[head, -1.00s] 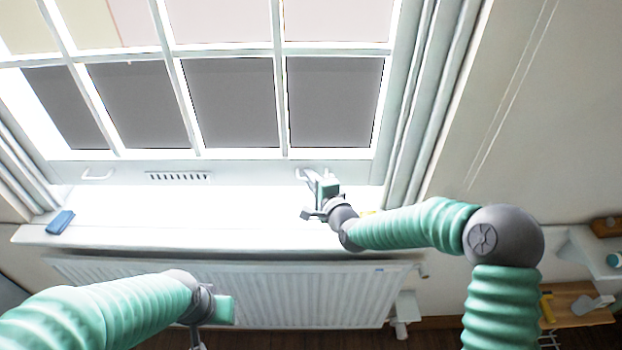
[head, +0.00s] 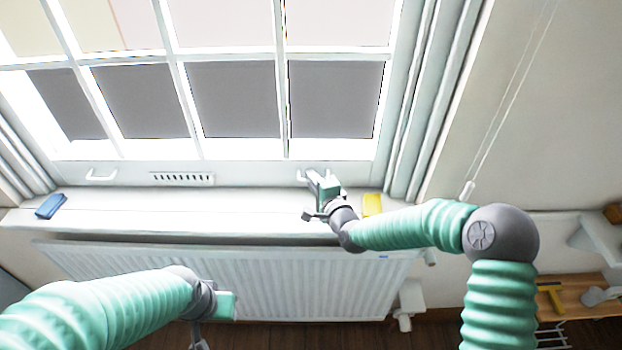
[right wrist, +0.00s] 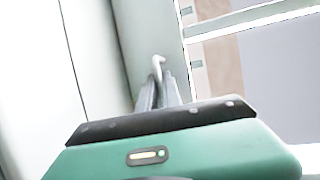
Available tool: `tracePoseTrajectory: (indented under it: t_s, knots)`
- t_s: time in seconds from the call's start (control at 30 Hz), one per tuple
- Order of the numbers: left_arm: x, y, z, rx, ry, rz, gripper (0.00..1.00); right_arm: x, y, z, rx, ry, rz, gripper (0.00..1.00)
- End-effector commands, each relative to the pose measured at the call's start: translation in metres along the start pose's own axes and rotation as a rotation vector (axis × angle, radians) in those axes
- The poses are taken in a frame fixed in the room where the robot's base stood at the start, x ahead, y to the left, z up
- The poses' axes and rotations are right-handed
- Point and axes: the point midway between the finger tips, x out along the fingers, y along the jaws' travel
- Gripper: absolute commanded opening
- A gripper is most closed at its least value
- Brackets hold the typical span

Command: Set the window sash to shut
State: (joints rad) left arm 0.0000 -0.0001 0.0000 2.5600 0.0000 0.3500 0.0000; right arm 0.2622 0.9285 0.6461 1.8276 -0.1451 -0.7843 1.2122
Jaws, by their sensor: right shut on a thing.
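The white window sash (head: 237,150) spans the top of the head view, with its bottom rail low over the sill. A white lift handle (head: 101,176) sits at the left of the rail. My right gripper (head: 308,176) is at the right end of the rail, shut on the right lift handle (head: 300,175). In the right wrist view, the handle (right wrist: 157,65) shows between the two fingertips. My left gripper (head: 203,340) hangs low in front of the radiator; its fingers are mostly cut off by the frame's bottom edge.
A blue object (head: 50,206) lies at the sill's left end and a yellow one (head: 372,204) near my right wrist. The white sill (head: 180,212) is otherwise clear. A radiator (head: 290,285) stands below. A wooden shelf (head: 585,298) with tools is at lower right.

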Motion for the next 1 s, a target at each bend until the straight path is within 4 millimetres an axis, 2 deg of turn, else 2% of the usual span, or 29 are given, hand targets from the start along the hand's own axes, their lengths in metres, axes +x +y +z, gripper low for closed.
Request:
tracePoseTrajectory:
  t_s: [0.03,0.07,0.1,0.23,0.57,0.67,0.77,1.0]
  knots:
    - [0.001,0.000,0.000,0.000,0.000,0.000,0.36,-0.002,0.014,-0.003,0.006,0.003,0.029,0.00]
    - [0.001,0.000,0.000,0.000,0.000,0.000,0.36,-0.002,0.014,-0.003,0.006,0.003,0.029,0.10]
    - [0.001,0.000,0.000,0.000,0.000,0.000,0.36,-0.002,0.014,-0.003,0.006,0.003,0.030,0.15]
    - [0.001,0.000,0.000,0.000,0.000,0.000,0.36,-0.002,0.012,-0.002,0.005,0.002,0.026,0.30]
    - [0.000,0.000,0.000,0.000,0.000,0.000,0.36,-0.002,0.006,0.001,0.001,0.000,0.014,0.30]
    - [0.000,0.000,0.000,0.000,0.000,0.000,0.36,-0.010,0.005,0.001,0.001,0.000,0.013,0.30]
    - [0.000,0.000,0.000,0.000,0.000,0.000,0.36,-0.029,0.005,0.000,0.000,0.000,0.014,0.30]
    - [-0.002,0.000,0.000,0.000,0.000,0.000,0.36,-0.100,0.005,-0.002,0.000,0.002,0.017,0.30]
